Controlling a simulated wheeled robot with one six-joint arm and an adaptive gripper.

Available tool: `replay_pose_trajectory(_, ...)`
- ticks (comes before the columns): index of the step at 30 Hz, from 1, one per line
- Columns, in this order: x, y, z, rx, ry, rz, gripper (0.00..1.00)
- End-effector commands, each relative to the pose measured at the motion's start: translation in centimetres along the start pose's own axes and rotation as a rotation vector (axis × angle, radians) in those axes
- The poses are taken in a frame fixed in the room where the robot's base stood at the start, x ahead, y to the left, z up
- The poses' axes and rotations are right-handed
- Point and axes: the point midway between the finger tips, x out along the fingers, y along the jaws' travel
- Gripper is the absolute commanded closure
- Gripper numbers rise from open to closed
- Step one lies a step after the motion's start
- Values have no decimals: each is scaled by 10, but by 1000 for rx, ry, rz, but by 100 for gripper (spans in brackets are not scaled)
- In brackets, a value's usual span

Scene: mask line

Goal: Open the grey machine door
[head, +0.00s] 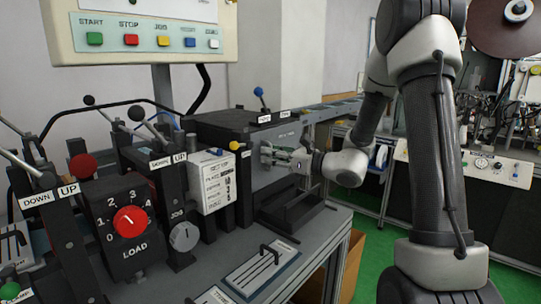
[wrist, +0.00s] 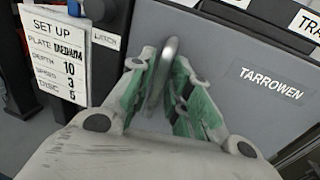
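The grey machine door (wrist: 240,85) has a TARROWEN label and fills the middle and right of the wrist view. In the head view the grey door (head: 288,134) is on the front of the dark machine and looks closed. A curved silver handle (wrist: 165,65) stands out from it. My gripper (wrist: 162,68) is at the handle, its green-padded fingers on either side with space still showing between them. In the head view my gripper (head: 268,154) reaches the door from the right. I cannot tell whether a finger touches the handle.
A white set-up card (head: 216,181) and a latch lever (head: 241,155) with a yellow knob stand left of the door. A black tray (head: 295,206) sits below it. Several levers and a red LOAD dial (head: 130,221) are further left. Green floor (head: 373,240) shows at right.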

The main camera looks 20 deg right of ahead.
Motion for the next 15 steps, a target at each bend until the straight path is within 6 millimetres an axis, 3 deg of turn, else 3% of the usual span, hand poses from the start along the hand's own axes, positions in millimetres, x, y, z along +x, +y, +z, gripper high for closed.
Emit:
replay_pose_trajectory(9,6,0,0,-1,0,0,81)
replay_pose_trajectory(10,6,0,0,-1,0,0,82)
replay_pose_trajectory(13,6,0,0,-1,0,0,100)
replay_pose_trajectory(15,6,0,0,-1,0,0,100)
